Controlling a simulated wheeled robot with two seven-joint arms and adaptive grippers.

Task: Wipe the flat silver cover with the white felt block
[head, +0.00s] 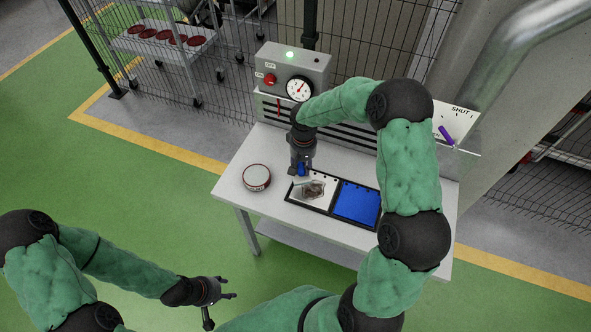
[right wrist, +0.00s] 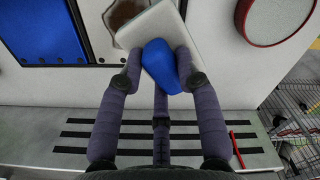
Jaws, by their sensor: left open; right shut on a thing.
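The flat silver cover (head: 328,182) lies on the white table in a dark frame, with a brown smear (head: 312,188) on it. The smear shows partly in the right wrist view (right wrist: 122,14). My right gripper (head: 303,168) is over the cover's upper left part, shut on the blue grip (right wrist: 160,62) of the white felt block (right wrist: 152,28). The block sits turned at an angle and hides part of the cover. I cannot tell whether it touches the cover. My left gripper (head: 230,290) is open and empty, low in front of the table over the green floor.
A blue panel (head: 357,203) lies right of the cover. A round, red-rimmed tin (head: 257,177) stands on the table (head: 236,190) to the left. A grey box with a gauge (head: 299,88) and a red button stands behind. A purple lever (head: 446,134) is at the right.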

